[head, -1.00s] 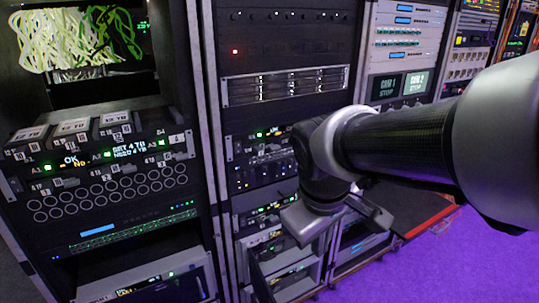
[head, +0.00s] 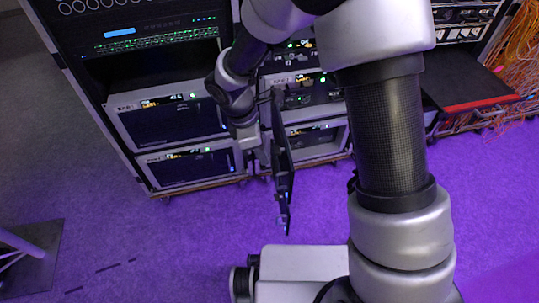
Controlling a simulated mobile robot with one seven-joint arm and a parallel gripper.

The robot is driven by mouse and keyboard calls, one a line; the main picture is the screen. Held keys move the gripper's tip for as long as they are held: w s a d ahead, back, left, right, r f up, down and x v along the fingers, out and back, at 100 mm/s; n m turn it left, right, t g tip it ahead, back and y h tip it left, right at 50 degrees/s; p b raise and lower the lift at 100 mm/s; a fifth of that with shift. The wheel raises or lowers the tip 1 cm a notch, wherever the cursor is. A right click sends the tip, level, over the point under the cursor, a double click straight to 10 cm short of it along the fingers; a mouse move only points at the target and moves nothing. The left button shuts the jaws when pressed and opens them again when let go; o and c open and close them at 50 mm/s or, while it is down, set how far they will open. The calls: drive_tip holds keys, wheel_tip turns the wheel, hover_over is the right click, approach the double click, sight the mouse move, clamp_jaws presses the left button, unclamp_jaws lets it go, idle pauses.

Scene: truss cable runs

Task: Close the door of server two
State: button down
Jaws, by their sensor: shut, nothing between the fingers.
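A dark door panel (head: 283,175) stands open in the head view, seen nearly edge-on.
The left rack has two closed dark-fronted units, an upper (head: 172,118) and a lower (head: 190,166). A red-edged shelf (head: 480,103) juts out at right, beside orange cables (head: 518,70). A stand base (head: 30,255) is at lower left. Purple floor (head: 200,225) before the racks is clear.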

drive_tip(key=w+d+f+b, duration=0.1)
drive_tip(key=d+f+b, duration=0.2)
drive_tip(key=d+f, duration=0.2)
drive_tip(key=shift+x, duration=1.35)
drive_tip(key=shift+d, duration=0.15)
